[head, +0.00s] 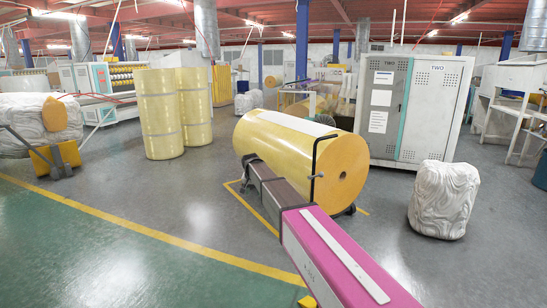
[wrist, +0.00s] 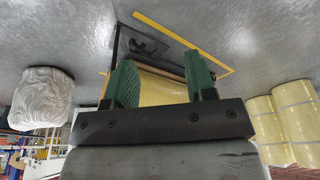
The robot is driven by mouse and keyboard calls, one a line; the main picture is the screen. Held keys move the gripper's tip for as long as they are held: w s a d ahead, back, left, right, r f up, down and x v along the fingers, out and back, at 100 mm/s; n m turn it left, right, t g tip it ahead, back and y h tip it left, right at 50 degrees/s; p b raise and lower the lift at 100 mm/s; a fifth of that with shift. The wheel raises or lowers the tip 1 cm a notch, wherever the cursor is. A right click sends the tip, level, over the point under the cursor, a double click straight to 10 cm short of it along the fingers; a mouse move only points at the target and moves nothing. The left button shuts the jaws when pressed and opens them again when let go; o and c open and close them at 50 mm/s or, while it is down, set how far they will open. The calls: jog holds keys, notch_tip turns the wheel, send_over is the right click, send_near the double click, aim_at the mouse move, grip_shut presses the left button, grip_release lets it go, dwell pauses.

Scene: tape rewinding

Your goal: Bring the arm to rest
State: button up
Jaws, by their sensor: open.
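My gripper (wrist: 160,62) shows in the wrist view with its two green fingers spread apart and nothing between them that I can see held. A large yellow roll (wrist: 160,88) shows beyond and between the fingers, and the wrist picture looks upside down. In the head view this yellow roll (head: 285,133) lies on its side on a low dark stand. My arm, pink and grey, reaches from the lower right of the head view toward the front of the roll. Its fingers cannot be made out there, and the arm hides part of the roll and stand.
A white wrapped bundle (head: 442,200) stands on the floor at right. Two upright yellow rolls (head: 160,115) stand at left, near a white bundle on a stand (head: 22,125). A tall white cabinet (head: 412,108) is behind the roll. The green floor (head: 110,250) at lower left is clear.

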jog(key=s+d+f+g, duration=0.1)
jog(key=s+d+f, duration=0.3)
jog(key=s+d, duration=0.5)
jog(key=s+d+f+n+g, duration=0.1)
jog(key=s+d+f, duration=0.3)
jog(key=s+d, duration=0.6)
jog(key=s+d+f+n, duration=0.1)
jog(key=s+d+f, duration=0.4)
jog(key=s+d, duration=0.5)
jog(key=s, duration=0.9)
jog(key=shift+g, duration=0.4)
jog(key=shift+a, duration=0.1)
